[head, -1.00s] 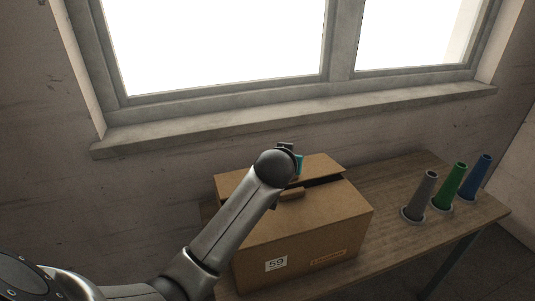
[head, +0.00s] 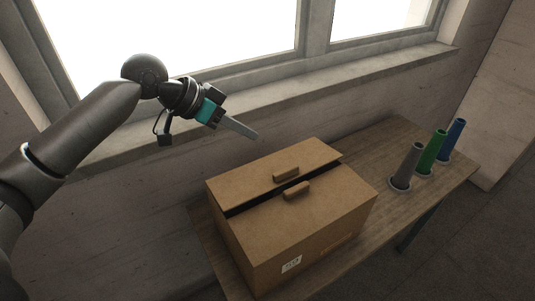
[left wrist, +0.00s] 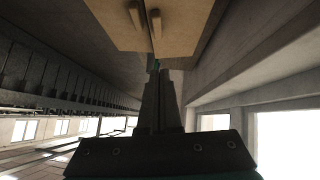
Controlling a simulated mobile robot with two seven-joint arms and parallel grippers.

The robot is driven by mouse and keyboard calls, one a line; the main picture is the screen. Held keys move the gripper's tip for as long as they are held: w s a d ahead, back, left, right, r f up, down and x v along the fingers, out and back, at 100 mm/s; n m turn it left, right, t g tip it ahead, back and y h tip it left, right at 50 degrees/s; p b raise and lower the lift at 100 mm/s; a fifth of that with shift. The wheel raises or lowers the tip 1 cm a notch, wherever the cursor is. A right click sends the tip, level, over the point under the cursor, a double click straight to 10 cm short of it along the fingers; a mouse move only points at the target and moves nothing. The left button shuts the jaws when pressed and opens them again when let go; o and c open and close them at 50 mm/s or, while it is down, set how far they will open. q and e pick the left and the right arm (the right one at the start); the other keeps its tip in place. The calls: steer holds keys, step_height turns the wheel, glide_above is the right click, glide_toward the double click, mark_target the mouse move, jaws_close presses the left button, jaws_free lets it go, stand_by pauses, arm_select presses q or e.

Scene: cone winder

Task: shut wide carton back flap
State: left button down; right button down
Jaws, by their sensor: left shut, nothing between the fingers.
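The wide carton (head: 310,235) stands on the wooden table. Its back flap (head: 245,180), with a small handle block (head: 286,174), lies down close to level. A narrow dark gap runs between it and the front flap (head: 325,198), which lies flat with its own handle block (head: 296,191). I cannot tell whether the back flap is fully flush. Both blocks also show close together on the carton top in the left wrist view (left wrist: 150,38). My left gripper (head: 254,135) is shut and empty, above and behind the back flap, apart from it. My right gripper is out of view.
Grey (head: 406,165), green (head: 432,152) and blue (head: 452,140) cones stand in holders on the table's right part (head: 375,150). The wall and window sill (head: 310,90) are close behind the carton. Bare tabletop lies between carton and cones.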

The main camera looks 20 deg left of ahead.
arm_select(q)
glide_toward(290, 169)
steer(key=w+d, duration=0.2)
steer(key=w, duration=0.1)
steer(key=shift+d+r, duration=0.15)
steer(key=shift+r, duration=0.05)
steer(key=f, duration=0.2)
steer(key=shift+d+f, duration=0.25)
steer(key=shift+f, duration=0.1)
steer(key=shift+s+f+b, duration=0.1)
steer(key=shift+f+b, duration=0.2)
steer(key=shift+f, duration=0.45)
